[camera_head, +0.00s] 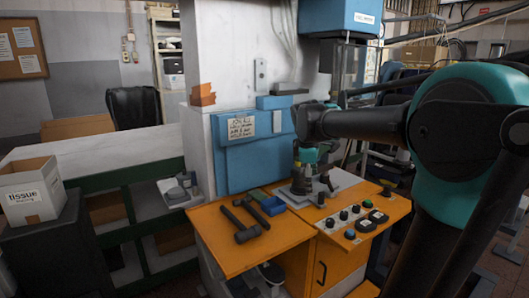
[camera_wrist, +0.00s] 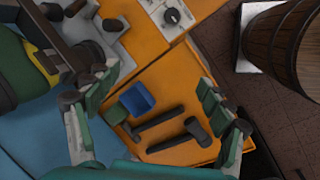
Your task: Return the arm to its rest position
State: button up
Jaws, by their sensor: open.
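My arm reaches in from the right in the head view, over the orange workbench (camera_head: 225,258). My gripper (camera_head: 312,181) hangs pointing down near the grey plate at the back of the bench. In the wrist view my gripper (camera_wrist: 155,88) has its green-padded fingers spread wide apart, with nothing held between them. Two dark hammers (camera_head: 247,235) lie on the orange top, left of the gripper; they also show beyond the fingers in the wrist view (camera_wrist: 196,131). A blue block (camera_head: 271,205) lies beside them.
A control panel with knobs and buttons (camera_head: 350,233) is at the bench's right. A blue machine housing (camera_head: 245,165) stands behind. A tissue box (camera_head: 32,192) is at far left. The wrist view shows a wooden barrel (camera_wrist: 285,45) at upper right.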

jog(key=s+d+f+m+t+y, duration=0.1)
jog(key=s+d+f+m+y, duration=0.1)
jog(key=s+f+m, duration=1.2)
jog(key=s+d+f, duration=0.1)
jog(key=s+f, duration=0.6)
jog(key=f, duration=0.2)
